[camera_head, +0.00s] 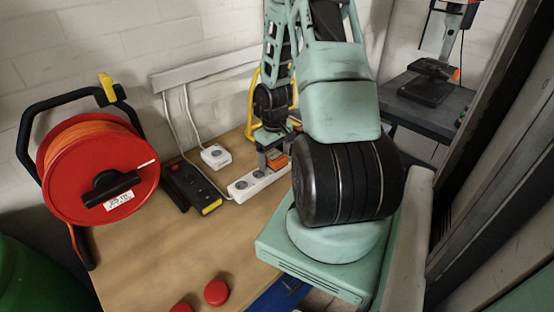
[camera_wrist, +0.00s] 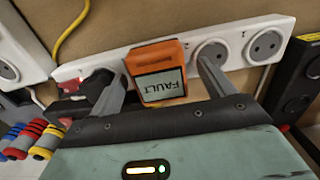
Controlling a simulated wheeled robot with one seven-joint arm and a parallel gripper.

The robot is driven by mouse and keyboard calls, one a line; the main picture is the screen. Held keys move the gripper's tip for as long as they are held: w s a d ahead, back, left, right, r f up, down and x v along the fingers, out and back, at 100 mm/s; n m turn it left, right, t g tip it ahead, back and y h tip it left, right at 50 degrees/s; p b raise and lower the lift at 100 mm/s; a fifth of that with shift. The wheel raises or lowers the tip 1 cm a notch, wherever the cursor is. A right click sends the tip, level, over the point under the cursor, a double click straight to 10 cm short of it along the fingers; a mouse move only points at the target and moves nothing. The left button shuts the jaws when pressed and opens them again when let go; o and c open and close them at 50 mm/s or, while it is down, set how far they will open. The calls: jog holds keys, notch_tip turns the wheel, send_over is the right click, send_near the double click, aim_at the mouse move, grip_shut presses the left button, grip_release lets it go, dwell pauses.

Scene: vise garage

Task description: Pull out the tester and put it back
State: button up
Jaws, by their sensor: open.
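The tester (camera_wrist: 157,72) is a small orange block with a grey label reading FAULT, upside down in the wrist view. It sits on the white power strip (camera_wrist: 130,57), over one of its sockets. In the head view the tester (camera_head: 281,160) shows only partly beside my arm, on the strip (camera_head: 246,187). My gripper (camera_wrist: 158,88) is open, with one finger to the left of the tester and the other to its right. Gaps show between the fingers and the tester. In the head view my gripper (camera_head: 270,156) is small and partly hidden.
A red-and-black plug (camera_wrist: 85,88) sits in the strip left of the tester; sockets (camera_wrist: 264,44) to the right are free. A black device (camera_head: 188,184), a white socket box (camera_head: 216,156) and a red cable reel (camera_head: 85,170) stand nearby. The workbench (camera_head: 180,245) front is mostly clear.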

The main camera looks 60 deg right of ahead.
aim_at(274, 155)
dwell(0.6)
jog(key=c, duration=1.4)
jog(key=shift+r+p, duration=3)
jog(key=shift+r, duration=0.05)
jog(key=shift+c, duration=0.2)
